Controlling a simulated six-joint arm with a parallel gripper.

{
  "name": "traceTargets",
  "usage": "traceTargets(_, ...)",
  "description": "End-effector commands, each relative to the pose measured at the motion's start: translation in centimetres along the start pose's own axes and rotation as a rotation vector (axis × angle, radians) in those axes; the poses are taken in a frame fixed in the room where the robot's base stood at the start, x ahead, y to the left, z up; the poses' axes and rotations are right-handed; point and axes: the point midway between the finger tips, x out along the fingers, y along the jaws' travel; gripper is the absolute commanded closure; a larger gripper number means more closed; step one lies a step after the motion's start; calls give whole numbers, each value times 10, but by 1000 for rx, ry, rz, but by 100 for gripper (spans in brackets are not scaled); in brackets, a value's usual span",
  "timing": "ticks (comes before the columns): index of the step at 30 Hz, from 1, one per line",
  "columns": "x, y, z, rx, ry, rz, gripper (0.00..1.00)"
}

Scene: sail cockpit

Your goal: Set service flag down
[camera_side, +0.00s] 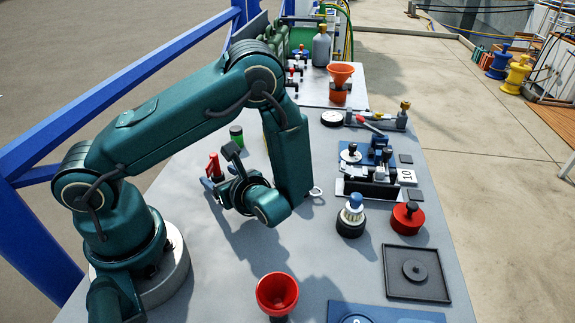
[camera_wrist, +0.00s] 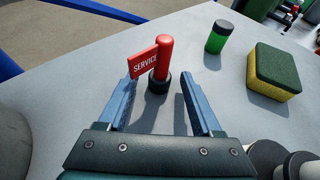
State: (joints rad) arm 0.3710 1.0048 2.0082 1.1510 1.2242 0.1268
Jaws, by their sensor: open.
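The service flag is a red post (camera_wrist: 163,58) with a red plate lettered SERVICE (camera_wrist: 145,63) on its left and a black round base (camera_wrist: 159,82). It stands upright on the grey table top. In the side view the red post (camera_side: 214,165) shows just left of my wrist, partly hidden low down. My gripper (camera_wrist: 159,86) is open and empty in the wrist view, one blue finger on each side of the base. The left fingertip is close below the plate; I cannot tell if they touch. The gripper (camera_side: 210,183) is low over the table in the side view.
A red funnel (camera_side: 277,293), a black tray (camera_side: 440,290) and a red knob (camera_side: 408,216) are farther off. Table left of the flag is clear.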

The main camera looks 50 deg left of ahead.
Motion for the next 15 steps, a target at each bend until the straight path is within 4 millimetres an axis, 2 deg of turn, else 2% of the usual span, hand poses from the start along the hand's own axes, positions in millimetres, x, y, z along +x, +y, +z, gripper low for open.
traceTargets(9, -64, -2, -1, -3, 4, -9, 34)
traceTargets(15, -99, -1, -1, -3, 2, -7, 34)
